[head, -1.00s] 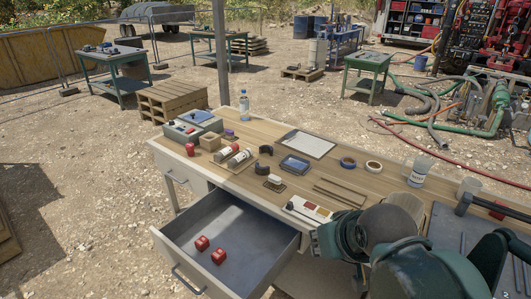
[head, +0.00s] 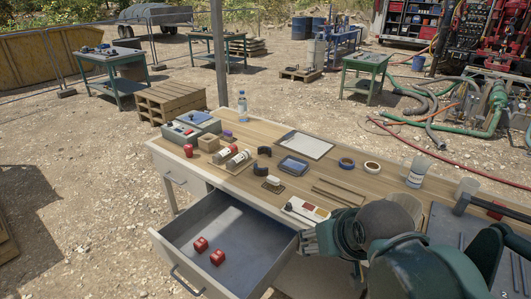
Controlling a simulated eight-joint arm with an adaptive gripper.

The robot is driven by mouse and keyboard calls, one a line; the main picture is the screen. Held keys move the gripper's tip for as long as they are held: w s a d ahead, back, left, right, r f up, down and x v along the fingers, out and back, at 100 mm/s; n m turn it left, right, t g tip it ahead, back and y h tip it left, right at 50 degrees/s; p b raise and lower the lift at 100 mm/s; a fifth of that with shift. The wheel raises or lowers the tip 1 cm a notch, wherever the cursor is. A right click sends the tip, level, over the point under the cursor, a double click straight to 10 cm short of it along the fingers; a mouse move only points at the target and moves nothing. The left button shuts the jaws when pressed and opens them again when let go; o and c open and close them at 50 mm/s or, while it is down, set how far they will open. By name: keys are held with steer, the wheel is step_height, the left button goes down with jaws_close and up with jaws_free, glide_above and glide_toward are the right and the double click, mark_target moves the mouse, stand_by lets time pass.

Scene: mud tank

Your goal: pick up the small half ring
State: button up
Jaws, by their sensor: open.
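Two dark, curved half-ring pieces lie on the wooden bench top in the head view. One half ring (head: 264,151) is farther back, and another half ring (head: 261,167) lies just in front of it. The nearer one looks slightly smaller, but at this size I cannot be sure. My gripper (head: 306,240) is at the bench's front edge, to the right of and nearer than both pieces. It is open and apart from them. Part of it is hidden by my own arm.
An open drawer (head: 190,215) with two red blocks (head: 208,251) juts out at front left.

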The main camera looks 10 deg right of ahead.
steer(key=w+r+m+g+p, duration=0.1)
steer(key=w+r+m+p, duration=0.1)
steer(key=w+r, duration=0.6)
steer(key=w+r+m+g+p, duration=0.15)
steer(key=w+r, duration=0.35)
steer(key=w, duration=0.6)
steer(key=w+a+r+m+p, duration=0.1)
steer(key=w+r+m, duration=0.15)
steer(key=w, duration=0.95)
steer(key=w+r+m+p, duration=0.15)
steer(key=w+m, duration=0.25)
steer(key=w, duration=0.7)
steer(key=w+f+m+g+p, duration=0.1)
steer(key=w+f+m, duration=0.15)
steer(key=w, duration=0.45)
steer(key=w+a+f+m+g+p, duration=0.1)
steer(key=w+f, duration=0.3)
steer(key=w, duration=0.3)
steer(key=w+f+m+g+p, duration=0.1)
steer(key=w+f+p, duration=0.15)
steer(key=w, duration=0.45)
steer(key=w+f+m+p, duration=0.1)
steer(key=w+f+m, duration=0.1)
steer(key=w+f, duration=0.4)
steer(key=w+a+f+m+g+p, duration=0.1)
steer(key=w+f+m, duration=0.2)
steer(key=f, duration=1)
steer(key=shift+w, duration=1.6)
steer(key=shift+g, duration=0.25)
